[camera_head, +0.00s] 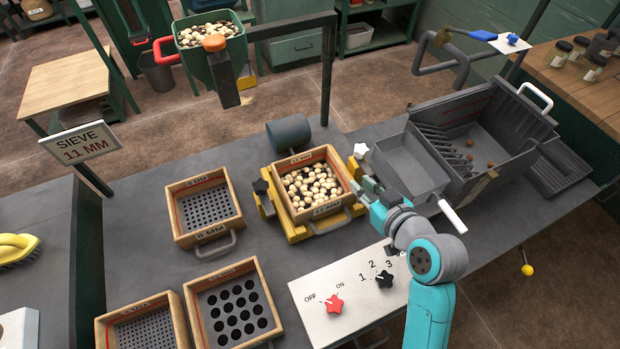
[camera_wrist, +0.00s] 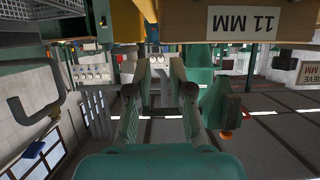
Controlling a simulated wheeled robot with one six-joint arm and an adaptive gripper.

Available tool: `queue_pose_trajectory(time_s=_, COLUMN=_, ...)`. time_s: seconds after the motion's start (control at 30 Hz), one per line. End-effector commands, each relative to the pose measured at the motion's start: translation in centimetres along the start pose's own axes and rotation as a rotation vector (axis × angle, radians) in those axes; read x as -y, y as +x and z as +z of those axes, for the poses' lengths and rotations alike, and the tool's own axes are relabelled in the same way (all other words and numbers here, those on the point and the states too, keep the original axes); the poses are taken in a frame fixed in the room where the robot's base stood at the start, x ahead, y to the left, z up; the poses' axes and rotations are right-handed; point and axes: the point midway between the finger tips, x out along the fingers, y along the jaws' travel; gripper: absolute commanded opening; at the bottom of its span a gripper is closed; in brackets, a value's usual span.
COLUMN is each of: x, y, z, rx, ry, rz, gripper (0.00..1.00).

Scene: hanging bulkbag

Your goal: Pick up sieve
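The sieve marked 11 MM (camera_head: 333,207) is a square wooden frame full of pale and dark round pieces. It sits in a yellow holder (camera_head: 300,233) in the middle of the bench. My gripper (camera_head: 366,185) is just right of this sieve's right side; I cannot tell whether they touch. In the wrist view the fingers of my gripper (camera_wrist: 162,72) stand apart with nothing between them. The wooden side with the 11 MM label (camera_wrist: 245,22) shows at the top right there. A sign (camera_head: 85,143) at the left reads SIEVE 11 MM.
An 8 MM sieve (camera_head: 176,213), a large-holed sieve (camera_head: 198,312) and another sieve (camera_head: 108,326) lie left and in front. A control panel (camera_head: 312,291) with knobs is in front. A grey tray (camera_head: 385,157) stands right. A green hopper (camera_head: 199,62) hangs behind.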

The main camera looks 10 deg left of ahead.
Motion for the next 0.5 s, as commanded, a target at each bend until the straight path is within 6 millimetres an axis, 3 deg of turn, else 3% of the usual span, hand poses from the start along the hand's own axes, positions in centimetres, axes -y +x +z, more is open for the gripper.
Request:
queue_pose_trajectory(time_s=0.2, x=0.1, y=3.3, z=0.0, rx=0.0, ry=-0.001, rz=-0.002, gripper=0.21)
queue_pose_trajectory(time_s=0.5, x=0.2, y=5.5, z=0.0, rx=-0.001, ry=0.0, rz=-0.002, gripper=0.21)
